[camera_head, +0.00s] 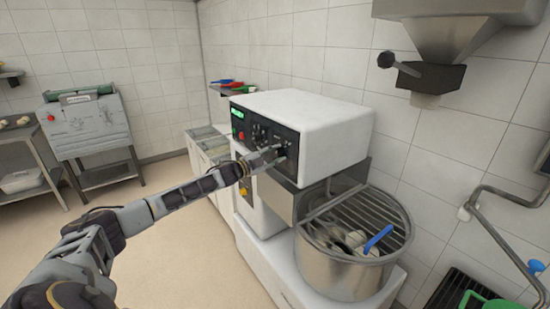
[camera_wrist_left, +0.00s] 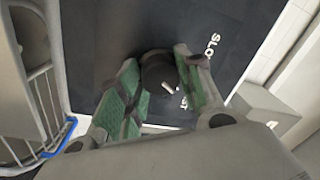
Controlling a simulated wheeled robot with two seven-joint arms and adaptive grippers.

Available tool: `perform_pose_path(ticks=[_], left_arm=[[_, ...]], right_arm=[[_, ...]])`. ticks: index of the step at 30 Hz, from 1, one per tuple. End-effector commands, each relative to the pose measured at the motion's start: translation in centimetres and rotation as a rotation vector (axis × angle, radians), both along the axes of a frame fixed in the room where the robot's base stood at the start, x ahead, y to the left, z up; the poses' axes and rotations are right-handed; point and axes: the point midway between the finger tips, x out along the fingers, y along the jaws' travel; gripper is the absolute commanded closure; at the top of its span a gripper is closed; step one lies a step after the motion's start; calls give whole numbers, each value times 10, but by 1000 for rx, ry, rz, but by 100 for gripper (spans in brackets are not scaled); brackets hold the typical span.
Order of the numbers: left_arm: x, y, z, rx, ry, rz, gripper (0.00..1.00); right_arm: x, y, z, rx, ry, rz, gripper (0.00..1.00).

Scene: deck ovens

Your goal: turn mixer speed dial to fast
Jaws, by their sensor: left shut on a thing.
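The mixer (camera_head: 325,112) is a white machine with a black control panel on its front. My left gripper (camera_head: 281,152) reaches the right part of that panel. In the left wrist view, the speed dial (camera_wrist_left: 157,70) is a dark round knob with a short white pointer mark. The two green-padded fingers of my left gripper (camera_wrist_left: 160,80) are shut on the dial, one on each side. The label "SLOW" and a partly hidden label ending in "ST" are beside it. The pointer slants to the lower right, roughly toward the "ST" label. My right gripper is not in view.
The steel bowl (camera_head: 342,272) under a wire guard (camera_head: 352,212) stands below the mixer head. A steel hopper with a black-knobbed lever (camera_head: 387,60) hangs at the upper right. Pipes run along the right wall. The floor (camera_head: 180,270) at left is clear.

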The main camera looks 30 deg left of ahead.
Motion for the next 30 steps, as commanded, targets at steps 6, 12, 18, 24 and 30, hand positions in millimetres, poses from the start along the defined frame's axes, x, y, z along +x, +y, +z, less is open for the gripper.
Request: perform_pose_path(ticks=[6, 12, 18, 24, 30], left_arm=[[1, 0, 4, 57, -31, 1, 88], [1, 0, 5, 68, -36, -1, 88], [1, 0, 5, 68, -36, -1, 88], [0, -1, 4, 67, -35, -1, 44], [0, 0, 2, 68, -31, -1, 42]], right_arm=[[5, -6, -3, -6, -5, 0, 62], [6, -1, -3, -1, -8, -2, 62], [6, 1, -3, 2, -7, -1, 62], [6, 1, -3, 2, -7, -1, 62], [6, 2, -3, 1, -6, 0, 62]])
